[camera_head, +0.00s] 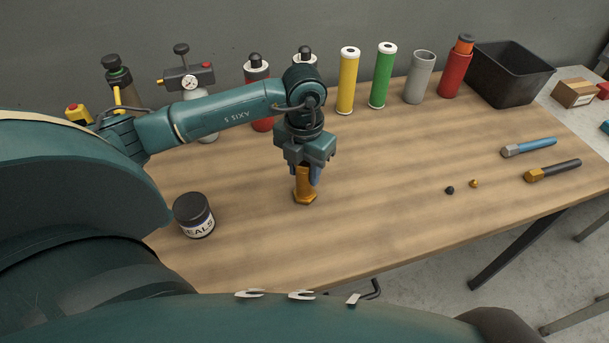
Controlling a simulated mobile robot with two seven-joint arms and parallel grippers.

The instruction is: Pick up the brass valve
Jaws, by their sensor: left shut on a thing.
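The brass valve (304,191) stands upright near the middle of the wooden table, a golden piece with a wider foot. My left gripper (306,173) comes down on it from above and is shut on its upper part. The fingers hide some of the valve's top. The valve's foot looks to be at the table surface; I cannot tell whether it is touching or just clear of it. My right gripper is not in view.
Yellow (348,82), green (382,77), grey (419,78) and red (455,70) cylinders line the back, beside a black bin (511,75). Blue (530,147) and black-handled (553,171) tools lie right. The table between is mostly clear.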

